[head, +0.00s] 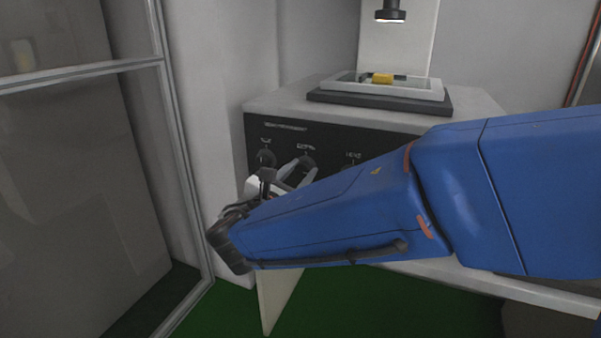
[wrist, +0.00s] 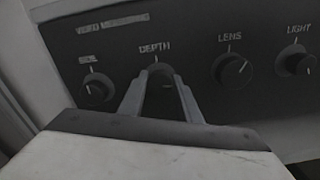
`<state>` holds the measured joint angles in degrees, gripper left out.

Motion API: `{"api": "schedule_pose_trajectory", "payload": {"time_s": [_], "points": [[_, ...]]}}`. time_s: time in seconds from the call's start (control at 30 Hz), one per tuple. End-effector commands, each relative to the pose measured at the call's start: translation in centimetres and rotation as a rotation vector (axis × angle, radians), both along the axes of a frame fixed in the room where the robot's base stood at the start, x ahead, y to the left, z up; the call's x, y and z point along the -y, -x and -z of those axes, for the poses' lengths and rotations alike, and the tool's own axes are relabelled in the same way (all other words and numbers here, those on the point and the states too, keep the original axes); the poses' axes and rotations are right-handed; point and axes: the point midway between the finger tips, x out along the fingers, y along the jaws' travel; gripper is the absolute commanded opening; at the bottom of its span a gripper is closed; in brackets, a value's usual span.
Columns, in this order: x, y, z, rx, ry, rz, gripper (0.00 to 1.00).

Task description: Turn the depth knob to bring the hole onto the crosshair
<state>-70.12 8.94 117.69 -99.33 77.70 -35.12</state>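The depth knob (wrist: 161,73) is a dark round knob under the label DEPTH on the black panel (wrist: 120,45). My gripper (wrist: 163,80) reaches up to it in the wrist view, with one grey finger on each side of the knob. I cannot tell whether the fingers press on it or stand slightly apart. In the head view the depth knob (head: 306,161) shows just behind the tips of my gripper (head: 303,166). The knob's pointer mark is not clear. No hole or crosshair is visible in either view.
Left of the depth knob is another knob (wrist: 98,88); to its right are the lens knob (wrist: 231,69) and light knob (wrist: 297,62). Above the panel, a stage (head: 440,101) carries a tray with a yellow piece (head: 382,78) under a lens (head: 390,12). A glass-panelled frame (head: 180,140) stands left.

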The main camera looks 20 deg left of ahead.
Motion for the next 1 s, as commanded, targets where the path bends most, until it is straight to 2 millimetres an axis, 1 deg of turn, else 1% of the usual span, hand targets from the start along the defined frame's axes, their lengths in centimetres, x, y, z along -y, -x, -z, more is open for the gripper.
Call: {"api": "schedule_pose_trajectory", "payload": {"time_s": [0.17, 0.4, 0.6, 0.77, 1.0], "points": [[0.03, 0.02, 0.02, 0.005, -0.063, 0.000, 0.08], [0.11, 0.03, 0.07, 0.021, -0.266, 0.000, 0.08], [0.15, 0.04, 0.11, 0.031, -0.389, 0.000, 0.08], [0.16, 0.04, 0.11, 0.033, -0.421, 0.001, 0.08], [0.16, 0.05, 0.14, 0.033, -0.420, 0.001, 0.08]]}}
